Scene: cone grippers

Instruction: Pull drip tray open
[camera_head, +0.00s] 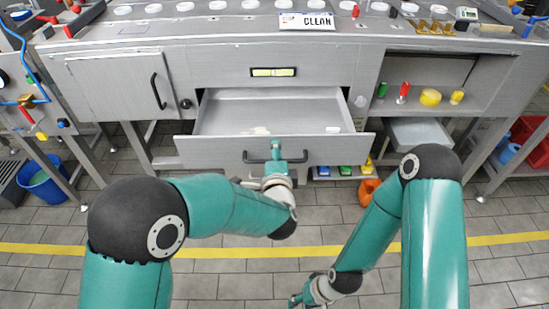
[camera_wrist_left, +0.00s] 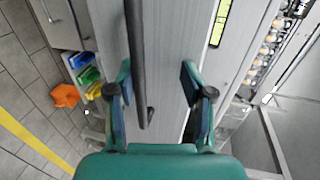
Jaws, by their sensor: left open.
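The drip tray (camera_head: 205,153) is a wide grey drawer, pulled out of the machine's front. Its inside shows as a shallow empty-looking bay with small pale bits near the front. Its dark bar handle (camera_head: 252,161) is on the front panel. My left gripper (camera_head: 277,152) is at the handle. In the left wrist view the handle (camera_wrist_left: 136,50) runs between the spread fingers of my left gripper (camera_wrist_left: 158,82), nearer the left finger. My right gripper (camera_head: 301,299) hangs low near the bottom edge, away from the tray; its fingers are too small to judge.
A cabinet door with a black handle (camera_head: 158,91) is left of the tray. An open shelf with coloured items (camera_head: 430,97) is to the right. Coloured bins (camera_head: 345,171) and an orange item (camera_head: 369,189) sit below. A blue bucket (camera_head: 45,183) stands left. Floor in front is clear.

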